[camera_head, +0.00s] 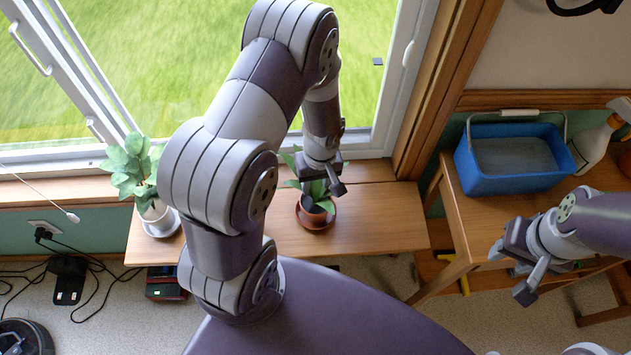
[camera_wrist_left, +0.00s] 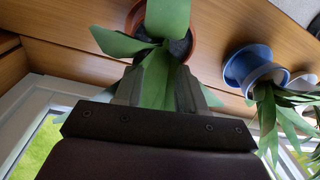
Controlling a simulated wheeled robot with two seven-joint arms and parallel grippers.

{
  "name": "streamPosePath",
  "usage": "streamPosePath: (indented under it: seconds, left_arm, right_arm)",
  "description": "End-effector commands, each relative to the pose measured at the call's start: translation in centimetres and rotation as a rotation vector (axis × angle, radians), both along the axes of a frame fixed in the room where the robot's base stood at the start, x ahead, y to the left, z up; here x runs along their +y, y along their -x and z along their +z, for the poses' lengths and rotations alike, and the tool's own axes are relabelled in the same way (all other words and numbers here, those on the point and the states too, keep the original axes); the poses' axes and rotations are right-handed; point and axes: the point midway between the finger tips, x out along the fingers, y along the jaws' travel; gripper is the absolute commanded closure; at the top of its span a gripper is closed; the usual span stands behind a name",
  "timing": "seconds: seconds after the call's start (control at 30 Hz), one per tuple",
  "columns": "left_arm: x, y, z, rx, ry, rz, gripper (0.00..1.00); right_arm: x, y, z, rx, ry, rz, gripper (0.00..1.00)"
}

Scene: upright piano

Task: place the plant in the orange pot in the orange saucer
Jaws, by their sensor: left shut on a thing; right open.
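The plant in the orange pot (camera_head: 318,213) is on the wooden bench under the window, with long green leaves. The orange saucer (camera_head: 309,226) shows as a rim around and under the pot; whether the pot rests fully in it I cannot tell. My left gripper (camera_head: 322,183) is above the pot, shut on the plant among its leaves. In the left wrist view the fingers (camera_wrist_left: 165,85) close around the leaves, with the orange rim (camera_wrist_left: 195,35) beyond; leaves hide the grip. My right gripper (camera_head: 513,270) is open and empty at the right, beside the wooden table.
The bench (camera_head: 385,225) is clear right of the orange pot. A blue bucket (camera_head: 515,155) and a spray bottle (camera_head: 597,145) stand on the right table.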

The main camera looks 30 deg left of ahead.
Motion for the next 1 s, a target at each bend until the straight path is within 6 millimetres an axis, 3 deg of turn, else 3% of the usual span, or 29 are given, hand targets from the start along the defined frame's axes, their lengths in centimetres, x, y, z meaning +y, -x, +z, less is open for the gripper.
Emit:
streamPosePath:
  seconds: [0.17,0.2,0.27,0.53,0.63,1.0]
  left_arm:
    - [0.0,0.0,-0.4,0.001,0.0,0.0,1.0]
    - [0.0,0.0,-0.3,0.001,0.0,0.0,0.54]
    - [0.0,0.0,-0.3,0.001,0.0,0.0,0.35]
    - [0.0,0.0,-0.2,0.001,0.0,0.0,0.35]
    - [0.0,0.0,0.7,0.0,0.0,0.0,0.35]
    - [-0.6,-0.5,9.8,-0.003,0.0,-0.001,0.35]
  right_arm:
    - [0.0,0.0,-0.3,0.0,0.0,0.0,0.57]
    - [0.0,0.0,-0.3,0.0,0.0,0.0,0.57]
    - [0.0,0.0,-0.2,0.0,0.0,0.0,0.57]
    - [0.0,0.0,-0.1,0.0,0.0,0.0,0.57]
    - [0.0,0.0,0.3,0.0,0.0,0.0,0.57]
    - [0.0,0.0,1.8,0.0,0.0,0.0,0.57]
